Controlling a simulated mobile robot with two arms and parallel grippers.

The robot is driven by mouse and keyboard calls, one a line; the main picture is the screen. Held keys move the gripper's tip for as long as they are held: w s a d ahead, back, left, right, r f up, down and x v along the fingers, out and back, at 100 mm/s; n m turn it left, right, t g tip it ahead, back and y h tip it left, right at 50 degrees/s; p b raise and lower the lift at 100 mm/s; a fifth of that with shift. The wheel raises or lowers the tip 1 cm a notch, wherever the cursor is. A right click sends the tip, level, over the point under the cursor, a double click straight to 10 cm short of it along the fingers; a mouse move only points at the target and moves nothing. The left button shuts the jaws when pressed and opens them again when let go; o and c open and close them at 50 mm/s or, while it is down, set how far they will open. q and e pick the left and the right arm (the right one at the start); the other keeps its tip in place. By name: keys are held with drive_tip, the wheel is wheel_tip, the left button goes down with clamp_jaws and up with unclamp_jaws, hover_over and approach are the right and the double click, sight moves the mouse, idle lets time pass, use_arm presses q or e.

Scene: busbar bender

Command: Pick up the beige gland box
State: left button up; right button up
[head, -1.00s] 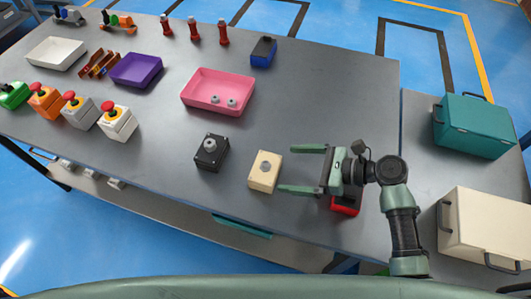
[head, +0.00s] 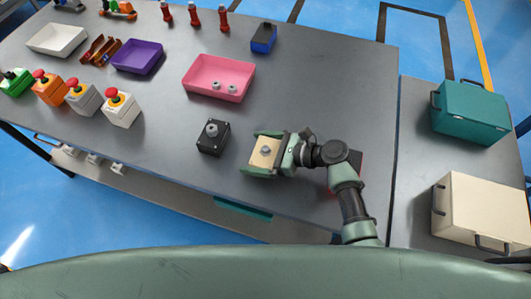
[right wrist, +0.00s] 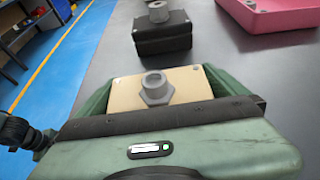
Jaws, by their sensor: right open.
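The beige gland box (head: 264,153) sits on the grey table, with a grey gland on its top. It also shows in the right wrist view (right wrist: 125,95), close in front of the gripper. My right gripper (head: 264,155) is open, with one finger along the far side of the box and one along the near side. In the right wrist view the box lies between the green fingers; whether they touch it I cannot tell. My left gripper is in neither view.
A black gland box (head: 213,137) stands just left of the beige one. A pink tray (head: 196,84) with two grey glands is behind. A red item (head: 358,160) is partly hidden by my right arm. Teal (head: 466,113) and cream cases (head: 485,215) stand on the right table.

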drive_tip(key=c, duration=1.3)
drive_tip(key=shift+o, duration=0.2)
drive_tip(key=shift+r, duration=0.1)
